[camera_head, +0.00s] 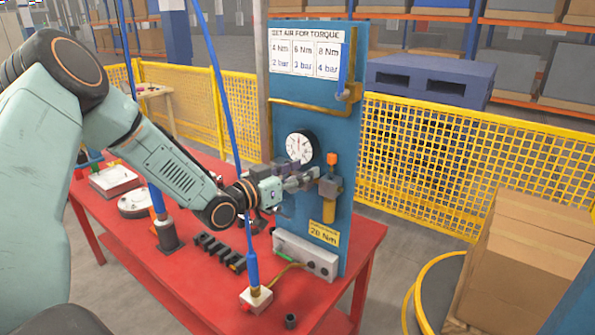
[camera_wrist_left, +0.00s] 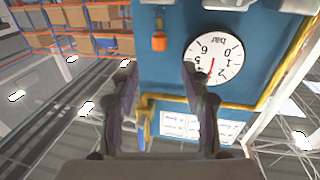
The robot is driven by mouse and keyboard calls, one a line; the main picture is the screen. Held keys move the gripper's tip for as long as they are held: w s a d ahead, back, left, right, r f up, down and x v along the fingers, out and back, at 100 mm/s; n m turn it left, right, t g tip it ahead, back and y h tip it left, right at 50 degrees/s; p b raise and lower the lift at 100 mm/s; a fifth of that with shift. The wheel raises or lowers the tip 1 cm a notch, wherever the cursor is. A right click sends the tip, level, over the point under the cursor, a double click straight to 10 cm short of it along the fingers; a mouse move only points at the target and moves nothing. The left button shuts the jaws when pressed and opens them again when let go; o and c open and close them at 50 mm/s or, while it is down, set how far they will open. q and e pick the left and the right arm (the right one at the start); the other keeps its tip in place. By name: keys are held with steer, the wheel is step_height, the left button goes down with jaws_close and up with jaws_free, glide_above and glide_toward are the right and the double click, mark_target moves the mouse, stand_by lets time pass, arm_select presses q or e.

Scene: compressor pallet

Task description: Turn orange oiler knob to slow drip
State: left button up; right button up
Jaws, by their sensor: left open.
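The orange oiler knob (camera_head: 332,159) sits on top of the oiler (camera_head: 330,187) with its amber bowl, on the blue panel (camera_head: 350,110). The wrist view is upside down; there the orange knob (camera_wrist_left: 159,42) hangs near the top, between the lines of my two fingers. My left gripper (camera_head: 309,176) is just left of the oiler in the head view, in front of the panel below the gauge. In the wrist view the left gripper (camera_wrist_left: 160,72) is open with nothing between its fingers, and a gap shows between the fingertips and the knob. My right gripper is not in view.
A round pressure gauge (camera_head: 299,147) is left of the knob; it also shows in the wrist view (camera_wrist_left: 214,60). A yellow pipe (camera_head: 310,107) crosses the panel above. The red table (camera_head: 205,285) holds several small parts.

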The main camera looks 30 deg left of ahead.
mark_target(331, 158)
arm_select(q)
steer(key=shift+s+d+r, duration=0.1)
steer(key=shift+d, duration=0.2)
steer(key=shift+c, duration=1.1)
steer(key=d+b, duration=0.1)
steer(key=d+m, duration=0.1)
steer(key=d+h+b, duration=0.1)
steer(key=shift+w+d+b, duration=0.15)
steer(key=shift+w+b, duration=0.15)
steer(key=shift+b, duration=0.05)
steer(key=shift+c, duration=0.3)
steer(key=w+n+y+b, duration=0.1)
steer(key=w+n+y, duration=0.1)
steer(key=w+y, duration=0.1)
steer(key=w+n+y+b, duration=0.1)
steer(key=w+n+y, duration=0.1)
steer(key=w+y, duration=0.2)
steer(key=shift+w+n+t, duration=0.2)
steer(key=shift+n+t, duration=0.1)
steer(key=shift+w+a, duration=0.4)
steer(key=shift+a, duration=0.2)
steer(key=shift+w+d, duration=0.35)
steer(key=shift+d, duration=0.05)
steer(key=shift+c, duration=0.3)
steer(key=shift+s+a, duration=0.2)
steer(key=shift+a, duration=0.1)
steer(key=c, duration=0.4)
steer(key=shift+d, duration=0.15)
jaws_close()
